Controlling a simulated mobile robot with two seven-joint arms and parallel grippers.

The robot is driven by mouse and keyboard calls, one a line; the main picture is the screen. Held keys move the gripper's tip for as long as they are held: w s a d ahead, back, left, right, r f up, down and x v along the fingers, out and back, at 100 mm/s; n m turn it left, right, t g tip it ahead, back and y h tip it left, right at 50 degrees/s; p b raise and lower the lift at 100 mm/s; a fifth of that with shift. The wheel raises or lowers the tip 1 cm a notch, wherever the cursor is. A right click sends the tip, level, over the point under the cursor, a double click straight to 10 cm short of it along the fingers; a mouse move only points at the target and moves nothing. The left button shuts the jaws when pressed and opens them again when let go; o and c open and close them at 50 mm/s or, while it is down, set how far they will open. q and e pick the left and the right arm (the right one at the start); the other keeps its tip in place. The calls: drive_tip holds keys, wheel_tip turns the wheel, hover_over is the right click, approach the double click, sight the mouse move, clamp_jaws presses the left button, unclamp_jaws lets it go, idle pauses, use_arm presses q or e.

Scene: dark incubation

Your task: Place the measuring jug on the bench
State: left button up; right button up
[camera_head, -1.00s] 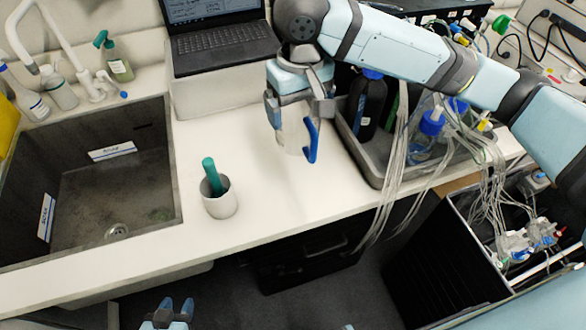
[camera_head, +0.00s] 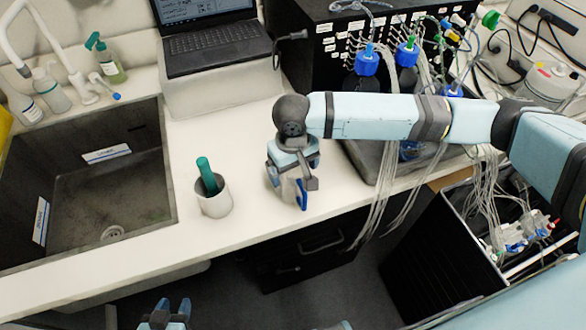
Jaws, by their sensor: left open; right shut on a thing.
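The measuring jug (camera_head: 291,190) is a pale, clear vessel with a blue handle (camera_head: 302,194). It is in my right gripper (camera_head: 288,176), over the white bench (camera_head: 250,222) near its front edge, right of the mortar. The gripper is shut on it and hides most of its body. I cannot tell whether its base touches the bench. My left gripper (camera_head: 168,308) is open and empty at the bottom of the view, in front of the bench.
The sink (camera_head: 110,228) lies further left. A laptop (camera_head: 211,44) stands at the back. A grey tray (camera_head: 368,165) with bottles and tubing is to the right. Bench behind the jug is clear.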

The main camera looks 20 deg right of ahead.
drive_tip(key=shift+f, duration=0.45)
drive_tip(key=shift+f, duration=0.1)
drive_tip(key=o, duration=0.6)
wheel_tip(320, 180, up, 12)
drive_tip(key=shift+r, duration=0.15)
